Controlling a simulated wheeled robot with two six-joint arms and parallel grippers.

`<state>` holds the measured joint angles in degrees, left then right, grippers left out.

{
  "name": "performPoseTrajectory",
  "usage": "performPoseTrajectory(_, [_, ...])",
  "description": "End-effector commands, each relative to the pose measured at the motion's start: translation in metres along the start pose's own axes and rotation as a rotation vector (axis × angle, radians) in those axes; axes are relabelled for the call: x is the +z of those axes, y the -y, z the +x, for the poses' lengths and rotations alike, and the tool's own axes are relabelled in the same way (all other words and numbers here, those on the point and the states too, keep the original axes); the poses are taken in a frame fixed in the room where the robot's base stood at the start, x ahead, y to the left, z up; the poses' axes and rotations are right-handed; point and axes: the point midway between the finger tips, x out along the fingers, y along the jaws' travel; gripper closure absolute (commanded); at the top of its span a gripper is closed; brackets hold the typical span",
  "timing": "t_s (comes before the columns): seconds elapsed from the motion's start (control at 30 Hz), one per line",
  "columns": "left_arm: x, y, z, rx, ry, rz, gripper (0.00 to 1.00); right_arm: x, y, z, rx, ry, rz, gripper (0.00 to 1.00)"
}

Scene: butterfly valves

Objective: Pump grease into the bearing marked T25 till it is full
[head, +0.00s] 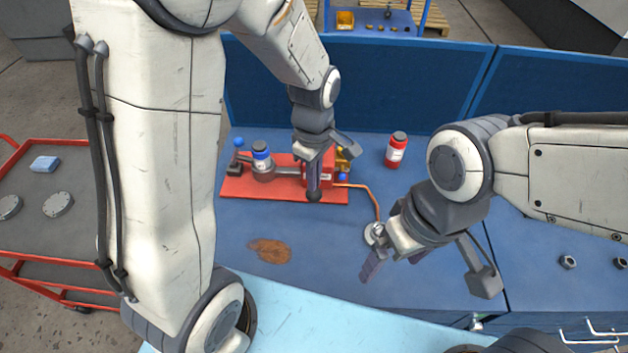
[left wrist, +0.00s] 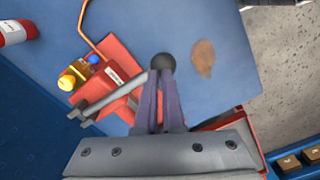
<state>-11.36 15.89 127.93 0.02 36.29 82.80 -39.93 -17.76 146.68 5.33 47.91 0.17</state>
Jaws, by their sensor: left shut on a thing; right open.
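My left gripper (head: 314,182) is shut on the pump lever, just behind its black ball knob (left wrist: 162,62). The lever belongs to the grease pump, whose red block (head: 318,178) is partly hidden by my gripper. It stands on a red base plate (head: 237,186). An orange hose (head: 372,196) runs from the pump to a round grey metal fitting (head: 375,233) on the blue bench. My right gripper (head: 390,263) is open and empty, close in front of that fitting and partly covering it. No T25 mark is readable.
A red bottle (head: 396,150) stands behind, and a brown grease patch (head: 269,250) lies on the bench. Two nuts (head: 568,262) lie at right. A red cart (head: 70,236) is at left.

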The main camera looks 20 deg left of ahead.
Motion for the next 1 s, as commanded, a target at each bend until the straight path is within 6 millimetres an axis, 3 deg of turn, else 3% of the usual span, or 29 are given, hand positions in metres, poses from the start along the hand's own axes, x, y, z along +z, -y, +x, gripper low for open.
performPoseTrajectory(0.2, [0.001, 0.002, 0.024, 0.002, -0.001, 0.0, 1.0, 0.001, -0.001, 0.018, 0.0, 0.0, -0.001, 0.07])
performPoseTrajectory(0.37, [0.001, 0.002, 0.016, 0.003, -0.001, 0.0, 1.0, 0.001, -0.001, 0.011, 0.0, 0.0, -0.001, 0.07])
performPoseTrajectory(1.0, [-0.004, -0.008, -0.054, 0.001, 0.0, 0.0, 1.0, -0.003, 0.004, -0.056, 0.0, 0.0, -0.008, 0.07])
